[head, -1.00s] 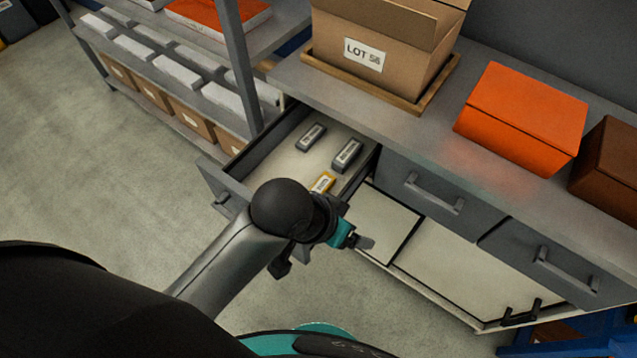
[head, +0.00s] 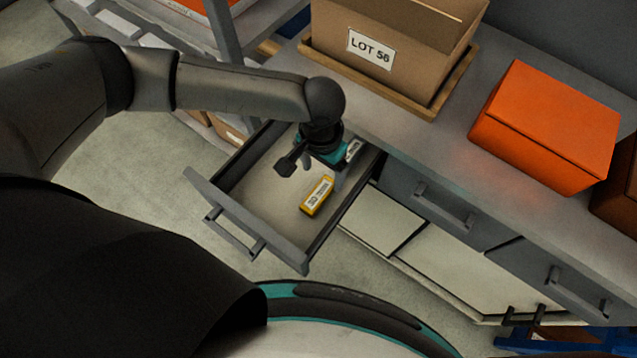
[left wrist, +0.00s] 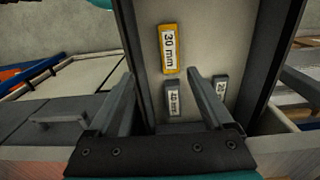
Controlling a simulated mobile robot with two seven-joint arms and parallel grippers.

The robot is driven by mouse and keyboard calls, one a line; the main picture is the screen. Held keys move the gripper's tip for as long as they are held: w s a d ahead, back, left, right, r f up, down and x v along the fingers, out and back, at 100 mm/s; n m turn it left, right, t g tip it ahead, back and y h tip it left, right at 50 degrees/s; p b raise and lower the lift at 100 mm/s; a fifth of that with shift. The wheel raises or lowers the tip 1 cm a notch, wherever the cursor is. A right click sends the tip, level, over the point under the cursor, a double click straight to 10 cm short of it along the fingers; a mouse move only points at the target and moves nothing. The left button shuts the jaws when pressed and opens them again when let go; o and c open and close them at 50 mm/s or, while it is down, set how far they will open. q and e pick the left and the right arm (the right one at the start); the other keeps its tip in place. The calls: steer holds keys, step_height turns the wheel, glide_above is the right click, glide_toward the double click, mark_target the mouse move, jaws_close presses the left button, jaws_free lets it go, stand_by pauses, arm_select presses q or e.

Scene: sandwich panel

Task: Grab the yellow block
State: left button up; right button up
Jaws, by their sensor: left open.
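The yellow block (head: 317,196), labelled 30 mm, lies on the floor of the open drawer (head: 228,213). In the left wrist view the yellow block (left wrist: 169,49) lies beyond my fingertips. My left gripper (head: 322,173) is over the drawer, just behind the yellow block in the head view. It is open and empty, and its fingers (left wrist: 160,78) are spread apart in the left wrist view. My right gripper is not in view.
A grey block (left wrist: 173,100) marked 40 mm and another grey block (left wrist: 220,87) lie in the drawer. One grey block (head: 355,149) shows partly behind my gripper. The counter holds a LOT 56 carton (head: 395,72) and an orange box (head: 545,125).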

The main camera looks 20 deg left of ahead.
arm_select(q)
steer(key=a+f, duration=0.1)
steer(key=b, duration=0.3)
glide_above(316, 197)
steer(key=f, duration=0.9)
steer(key=shift+d, duration=0.2)
steer(key=f+b, duration=0.2)
steer(key=f, duration=0.3)
steer(key=shift+a+f, duration=0.15)
steer(key=shift+a, duration=0.05)
jaws_close()
